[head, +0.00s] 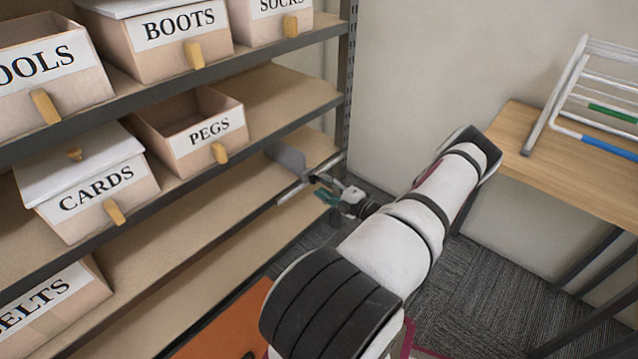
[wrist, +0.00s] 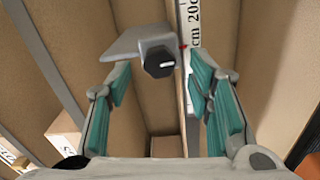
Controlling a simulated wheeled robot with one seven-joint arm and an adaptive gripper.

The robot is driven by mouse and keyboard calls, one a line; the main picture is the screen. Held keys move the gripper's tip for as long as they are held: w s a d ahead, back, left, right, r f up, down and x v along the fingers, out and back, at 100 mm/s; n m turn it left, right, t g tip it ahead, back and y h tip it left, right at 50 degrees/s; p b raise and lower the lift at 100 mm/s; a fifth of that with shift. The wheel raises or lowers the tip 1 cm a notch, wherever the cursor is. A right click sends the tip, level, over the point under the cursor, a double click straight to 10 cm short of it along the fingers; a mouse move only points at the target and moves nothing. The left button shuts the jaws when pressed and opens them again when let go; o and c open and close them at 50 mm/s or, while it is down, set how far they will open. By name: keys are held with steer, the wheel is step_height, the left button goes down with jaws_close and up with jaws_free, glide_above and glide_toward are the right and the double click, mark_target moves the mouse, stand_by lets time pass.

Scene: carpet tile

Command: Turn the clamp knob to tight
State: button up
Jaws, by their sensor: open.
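The clamp knob (wrist: 158,62) is dark and faceted, with a short white mark that lies nearly level. It sits on a grey clamp body (wrist: 132,42) in the wrist view. A small red mark shows just right of the body. In the head view the grey clamp (head: 288,158) is at the right end of a shelf, and its knob cannot be made out. My gripper (wrist: 160,84) is open, its teal-padded fingers on either side of the knob's line and apart from it. In the head view my gripper (head: 322,188) is beside the clamp.
A white ruler strip (wrist: 194,50) with centimetre marks runs beside the clamp. Labelled bins, such as PEGS (head: 205,136) and CARDS (head: 95,195), stand on the shelves to the left. A wooden table (head: 530,150) with a white rack (head: 600,85) stands at right.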

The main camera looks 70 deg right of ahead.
steer(key=v, duration=0.9)
steer(key=shift+s, duration=0.15)
steer(key=shift+r, duration=0.15)
